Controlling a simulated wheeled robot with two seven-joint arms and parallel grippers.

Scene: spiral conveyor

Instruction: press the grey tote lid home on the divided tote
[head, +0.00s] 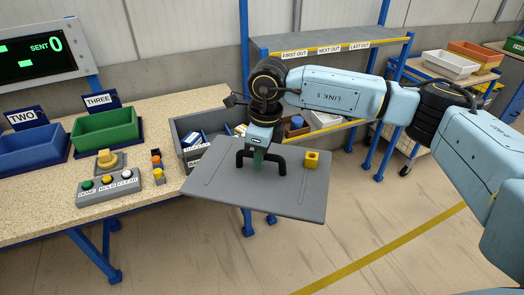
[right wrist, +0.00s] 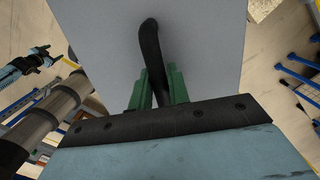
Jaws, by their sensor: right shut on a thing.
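The grey tote lid (head: 225,190) is a flat panel with a black arched handle (head: 291,160). My right gripper (head: 258,160) is shut on that handle, with its green fingers around the bar in the right wrist view (right wrist: 158,88). The lid hangs off the table's right end, apart from the tote as far as I can tell. The dark grey divided tote (head: 186,124) stands behind it, open, with blue, white and other items inside. The lid and gripper hide its front right part. A small light-blue and black arm shape at the left of the right wrist view may be my left arm; its fingers are unclear.
A yellow block (head: 311,159) shows at the lid's back right. On the speckled table (head: 40,217) are a button box (head: 108,188), a green bin (head: 105,130) and a blue bin (head: 35,150). A shelf rack (head: 330,45) stands behind. The floor at front right is clear.

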